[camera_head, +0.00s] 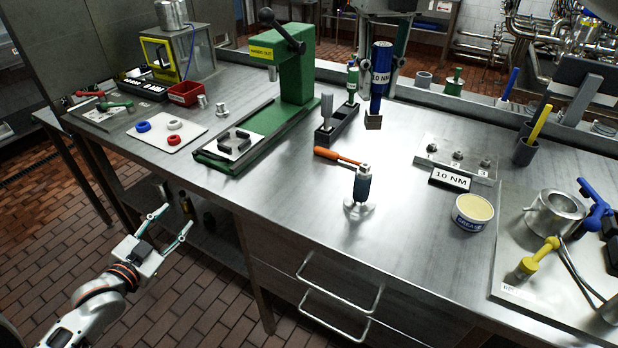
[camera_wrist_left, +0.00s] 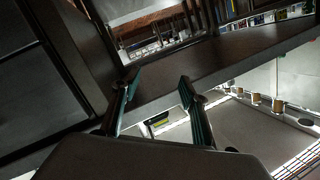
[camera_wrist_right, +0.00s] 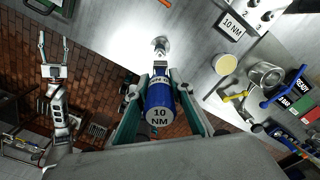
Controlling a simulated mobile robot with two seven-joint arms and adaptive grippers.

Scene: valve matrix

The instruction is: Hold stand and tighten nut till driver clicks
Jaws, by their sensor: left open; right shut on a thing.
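A small stand (camera_head: 362,187) with a blue body, a metal top and a pale lobed foot stands upright near the front edge of the table. A metal-topped piece that looks like it shows from above in the right wrist view (camera_wrist_right: 161,45). The nut itself is too small to tell. My right gripper (camera_wrist_right: 160,88) is shut on a blue driver (camera_wrist_right: 159,103) marked 10 NM. In the head view the driver (camera_head: 381,72) hangs upright above the table, behind and apart from the stand. My left gripper (camera_head: 175,221) is open and empty, off the table's front edge at the left.
An orange-handled screwdriver (camera_head: 336,156) lies behind the stand. A black holder (camera_head: 341,124) and a green press (camera_head: 292,75) stand behind left.

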